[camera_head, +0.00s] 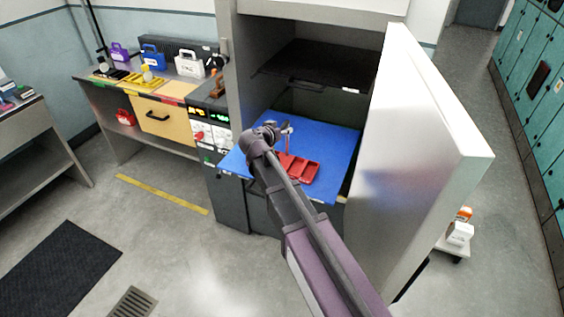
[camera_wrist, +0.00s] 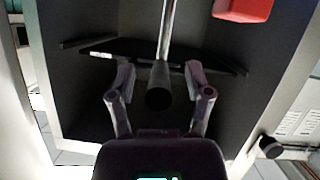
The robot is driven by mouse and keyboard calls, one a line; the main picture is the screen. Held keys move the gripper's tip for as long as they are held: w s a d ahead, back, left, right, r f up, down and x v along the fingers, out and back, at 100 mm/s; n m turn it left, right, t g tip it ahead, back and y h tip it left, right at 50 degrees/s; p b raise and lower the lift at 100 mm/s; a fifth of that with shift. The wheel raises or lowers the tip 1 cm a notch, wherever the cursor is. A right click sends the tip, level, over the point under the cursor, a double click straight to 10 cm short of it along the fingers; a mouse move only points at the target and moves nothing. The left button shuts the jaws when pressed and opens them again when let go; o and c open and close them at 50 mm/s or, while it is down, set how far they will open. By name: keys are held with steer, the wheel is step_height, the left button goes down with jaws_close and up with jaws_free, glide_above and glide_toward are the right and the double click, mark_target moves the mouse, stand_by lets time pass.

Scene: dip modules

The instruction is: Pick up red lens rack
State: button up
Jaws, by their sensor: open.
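The red lens rack (camera_head: 301,169) lies on a blue sheet inside the open cabinet. It is a low red tray with compartments, partly hidden by my arm. A thin upright post with a grip at its top (camera_head: 287,128) rises by the rack. My gripper (camera_head: 280,131) is at that post's upper end, small and partly hidden in the head view. In the wrist view my open gripper (camera_wrist: 160,82) has its fingers on either side of a grey rod with a dark round end (camera_wrist: 160,98). Both fingers look apart from the rod. A red part (camera_wrist: 243,9) shows at the top edge.
The blue sheet (camera_head: 335,140) covers the pulled-out lower shelf. A dark shelf (camera_head: 318,70) is above it. The open cabinet door (camera_head: 420,160) stands to the right of my arm. A bench (camera_head: 160,112) with cases and padlocks stands left.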

jaws_close()
steer(key=shift+r, duration=0.2)
stand_by(0.3)
steer(key=shift+r+p, duration=1.65)
steer(key=shift+p, duration=0.2)
steer(key=shift+s, duration=0.5)
steer(key=s+r+p, duration=0.1)
steer(key=s, duration=1.4)
steer(key=shift+d+r, duration=0.15)
steer(key=shift+d, duration=0.1)
